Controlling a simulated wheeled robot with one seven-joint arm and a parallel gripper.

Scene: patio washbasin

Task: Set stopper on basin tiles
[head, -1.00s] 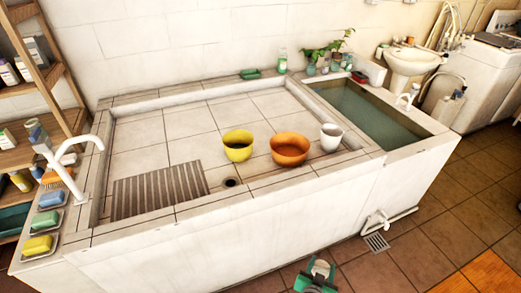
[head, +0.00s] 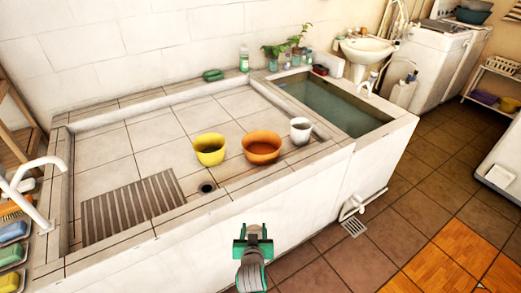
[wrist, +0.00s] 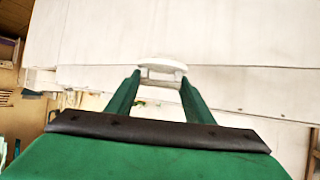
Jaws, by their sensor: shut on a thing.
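My gripper (head: 253,232) is low in front of the basin's outer front wall in the head view, below the rim. In the wrist view, its two green fingers (wrist: 160,82) are shut on a white stopper (wrist: 162,65) with a rounded, flattened top. In the head view the stopper is too small to make out clearly. The basin tiles (head: 152,138) are pale and lie inside the raised rim, beyond and above my gripper. A dark round drain hole (head: 206,187) sits near the front rim.
A yellow bowl (head: 209,158), an orange bowl (head: 261,158) and a white cup (head: 300,137) stand along the front right of the tiles. A ribbed board (head: 130,210) lies front left. The back tiles are clear. A water-filled trough (head: 335,102) is at right.

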